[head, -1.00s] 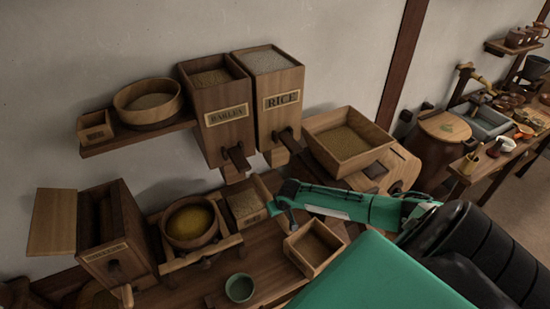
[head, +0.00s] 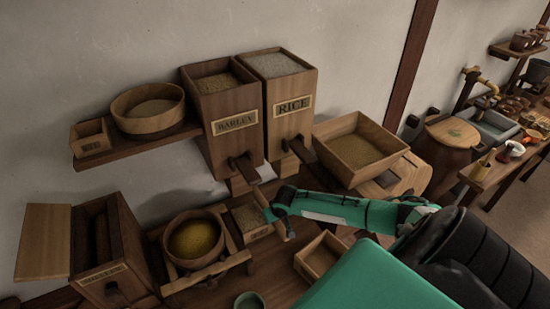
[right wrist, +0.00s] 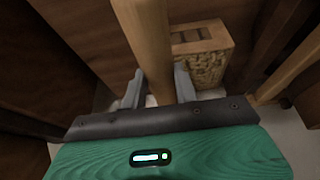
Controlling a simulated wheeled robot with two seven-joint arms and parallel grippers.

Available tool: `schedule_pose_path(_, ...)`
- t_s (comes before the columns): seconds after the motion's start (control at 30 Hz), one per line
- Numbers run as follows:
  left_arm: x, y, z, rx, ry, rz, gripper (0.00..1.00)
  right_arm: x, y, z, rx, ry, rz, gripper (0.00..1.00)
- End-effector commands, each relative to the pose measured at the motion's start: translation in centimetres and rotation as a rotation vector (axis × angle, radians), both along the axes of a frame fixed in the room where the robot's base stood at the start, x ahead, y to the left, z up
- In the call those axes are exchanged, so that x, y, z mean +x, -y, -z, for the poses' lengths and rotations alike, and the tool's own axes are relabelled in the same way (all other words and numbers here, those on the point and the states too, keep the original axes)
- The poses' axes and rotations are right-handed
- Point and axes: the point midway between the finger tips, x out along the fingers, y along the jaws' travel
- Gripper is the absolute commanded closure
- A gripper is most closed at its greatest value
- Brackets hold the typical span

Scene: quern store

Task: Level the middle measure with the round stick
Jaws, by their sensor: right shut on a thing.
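My right gripper (right wrist: 156,92) is shut on a round wooden stick (right wrist: 145,40), which stands up between its fingers in the right wrist view. I cannot tell for sure which is the middle measure. My left gripper is out of view.
A round bowl of yellow grain (head: 194,238) sits in a wooden frame left of the measure. BARLEY (head: 236,123) and RICE (head: 293,106) bins with chutes stand close behind. A green cup (head: 248,300) is at the front edge. A lidded wooden chest (head: 112,270) is at left.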

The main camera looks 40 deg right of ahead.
Motion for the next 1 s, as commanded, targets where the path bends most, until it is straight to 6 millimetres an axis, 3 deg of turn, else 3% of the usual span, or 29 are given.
schedule_pose_path(0.17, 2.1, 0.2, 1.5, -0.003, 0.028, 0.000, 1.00, 0.0, 0.0, 1.5, 0.000, 0.000, 0.000, 0.98)
schedule_pose_path(0.4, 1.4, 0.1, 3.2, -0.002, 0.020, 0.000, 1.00, 0.0, 0.0, 3.1, 0.000, 0.000, 0.000, 0.98)
schedule_pose_path(1.0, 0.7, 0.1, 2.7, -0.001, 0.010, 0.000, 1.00, 0.0, 0.0, 3.3, 0.000, 0.001, 0.001, 0.98)
